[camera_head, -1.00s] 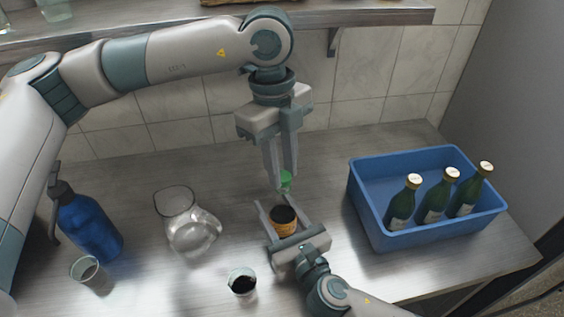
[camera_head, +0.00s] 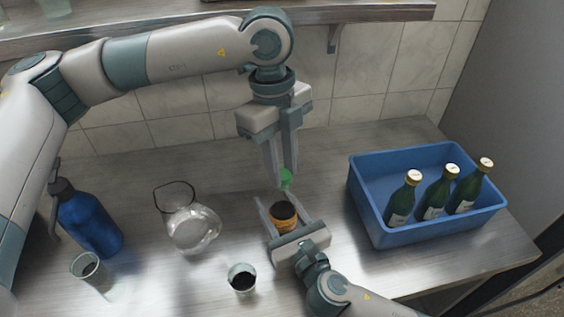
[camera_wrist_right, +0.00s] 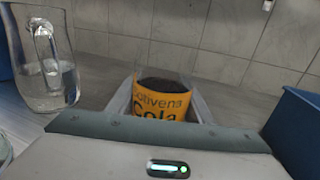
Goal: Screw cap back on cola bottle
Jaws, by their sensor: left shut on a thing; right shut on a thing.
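The cola bottle (camera_head: 283,219) has an orange label and dark cola inside. It stands between the fingers of my right gripper (camera_head: 279,212), which is shut on it. The cap is above the bottle in the head view. Whether the cap touches the bottle's neck cannot be told.
A blue crate (camera_head: 373,222) with green bottles (camera_head: 436,193) stands at the right. A glass pitcher (camera_head: 190,225), a glass of dark drink (camera_head: 241,279), another glass (camera_head: 86,267) and a blue spray bottle (camera_head: 90,224) stand at the left. A shelf (camera_head: 360,14) runs above the counter.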

